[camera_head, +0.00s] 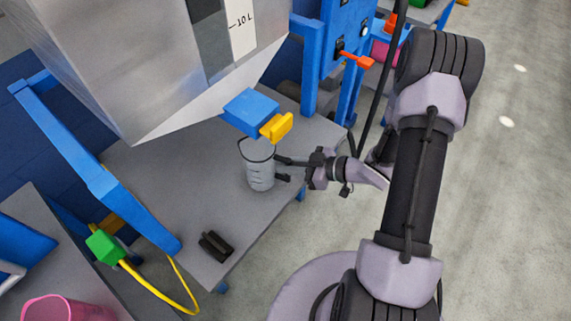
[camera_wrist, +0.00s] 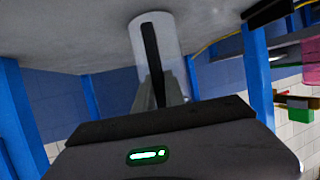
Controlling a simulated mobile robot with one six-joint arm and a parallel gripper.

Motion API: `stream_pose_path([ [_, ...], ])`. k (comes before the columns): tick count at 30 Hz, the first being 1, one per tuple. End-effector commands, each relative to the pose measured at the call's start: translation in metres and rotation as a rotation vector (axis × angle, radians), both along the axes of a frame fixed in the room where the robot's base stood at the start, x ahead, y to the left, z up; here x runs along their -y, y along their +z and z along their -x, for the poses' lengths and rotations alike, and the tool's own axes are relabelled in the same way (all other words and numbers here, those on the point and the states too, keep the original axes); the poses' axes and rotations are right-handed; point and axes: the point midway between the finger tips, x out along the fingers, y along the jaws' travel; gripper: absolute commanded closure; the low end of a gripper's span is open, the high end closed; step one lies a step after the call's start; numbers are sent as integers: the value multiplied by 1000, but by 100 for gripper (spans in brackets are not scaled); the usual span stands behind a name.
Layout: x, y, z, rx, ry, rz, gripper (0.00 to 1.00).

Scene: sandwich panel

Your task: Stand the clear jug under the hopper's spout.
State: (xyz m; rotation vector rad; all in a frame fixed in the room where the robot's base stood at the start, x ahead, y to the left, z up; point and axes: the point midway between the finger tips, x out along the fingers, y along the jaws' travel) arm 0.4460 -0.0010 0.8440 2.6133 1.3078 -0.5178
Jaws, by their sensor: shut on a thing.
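The clear jug (camera_head: 260,175) is upright at the grey table (camera_head: 190,190), with dark marks on its side and a dark rim. My gripper (camera_head: 284,169) is shut on it from the right. In the wrist view the jug (camera_wrist: 172,45) is between my fingers (camera_wrist: 158,85), with a dark finger seen through its clear wall. The metal hopper (camera_head: 120,60) ends in a blue spout block (camera_head: 250,110) with a yellow handle (camera_head: 277,127). The block is just above the jug's rim in the picture. I cannot tell whether the jug's base touches the table, or the spout's exact outlet.
A small black block (camera_head: 215,245) lies near the table's front edge. Blue frame posts (camera_head: 105,185) stand at the left. A yellow hose with a green fitting (camera_head: 104,246) and a pink tub (camera_head: 62,308) are at lower left. A blue panel (camera_head: 340,45) with an orange lever is behind.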

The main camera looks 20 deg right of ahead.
Motion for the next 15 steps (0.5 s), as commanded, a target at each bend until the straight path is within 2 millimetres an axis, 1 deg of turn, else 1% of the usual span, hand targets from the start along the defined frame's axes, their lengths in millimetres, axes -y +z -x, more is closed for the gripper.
stream_pose_path([
  [3, 0, -4, 0, 0, 1, 0, 100],
  [4, 0, -3, 0, 0, 0, 0, 80],
  [6, 0, -3, 0, 0, 0, 0, 66],
  [7, 0, -3, 0, 0, 0, 0, 64],
  [15, 0, -2, 0, 0, 0, 0, 64],
])
